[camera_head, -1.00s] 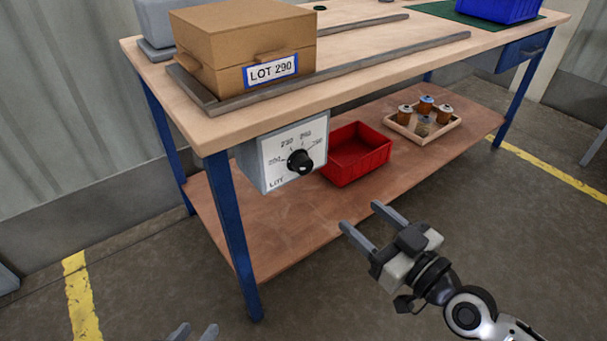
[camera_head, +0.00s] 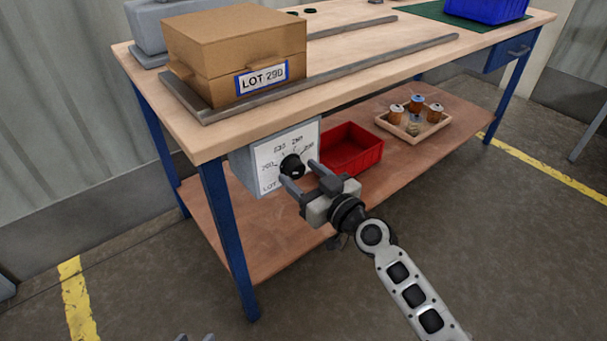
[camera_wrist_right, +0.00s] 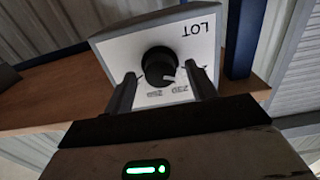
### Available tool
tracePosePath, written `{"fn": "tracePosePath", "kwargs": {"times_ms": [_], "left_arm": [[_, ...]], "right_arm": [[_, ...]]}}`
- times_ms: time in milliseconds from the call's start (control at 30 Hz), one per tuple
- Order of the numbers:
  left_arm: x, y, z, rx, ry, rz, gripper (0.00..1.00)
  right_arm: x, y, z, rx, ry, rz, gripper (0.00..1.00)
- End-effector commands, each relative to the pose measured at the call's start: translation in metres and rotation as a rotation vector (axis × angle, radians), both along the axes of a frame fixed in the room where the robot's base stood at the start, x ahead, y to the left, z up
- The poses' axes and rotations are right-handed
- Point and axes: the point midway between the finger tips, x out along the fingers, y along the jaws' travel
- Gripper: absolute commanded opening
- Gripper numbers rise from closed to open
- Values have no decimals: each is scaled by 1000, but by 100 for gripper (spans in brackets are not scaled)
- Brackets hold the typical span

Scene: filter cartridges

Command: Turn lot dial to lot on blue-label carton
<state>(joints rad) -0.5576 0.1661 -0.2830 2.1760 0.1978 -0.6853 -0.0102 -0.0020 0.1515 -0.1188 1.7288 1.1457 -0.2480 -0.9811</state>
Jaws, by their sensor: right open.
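The brown carton (camera_head: 235,52) on the bench has a blue-bordered label (camera_head: 262,78) reading LOT 290. The lot dial's black knob (camera_head: 292,166) sits on a white-faced grey box under the bench edge, with numbers around its upper side. My right gripper (camera_head: 301,174) is open in front of it. In the right wrist view the knob (camera_wrist_right: 158,66) lies between the two fingers; contact cannot be told. There its white mark points right, toward the 200–230 side; the exact setting is unclear.
A red bin (camera_head: 350,150) stands on the lower shelf right beside the dial box. A wooden tray (camera_head: 413,132) with several cartridges is further right. A blue bench leg (camera_head: 228,240) is left of the dial. A blue bin (camera_head: 487,8) stands on the bench top.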

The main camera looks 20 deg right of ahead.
Motion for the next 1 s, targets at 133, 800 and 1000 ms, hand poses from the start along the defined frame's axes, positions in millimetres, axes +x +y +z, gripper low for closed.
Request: {"fn": "tracePosePath", "kwargs": {"times_ms": [133,800,1000], "left_arm": [[0,0,0,0,1,0,36],[0,0,0,-1,-1,1,36],[0,0,1,-1,-1,1,36]], "right_arm": [[2,1,0,0,-1,0,57],[2,0,0,33,12,0,12],[1,0,0,131,47,0,12]]}}
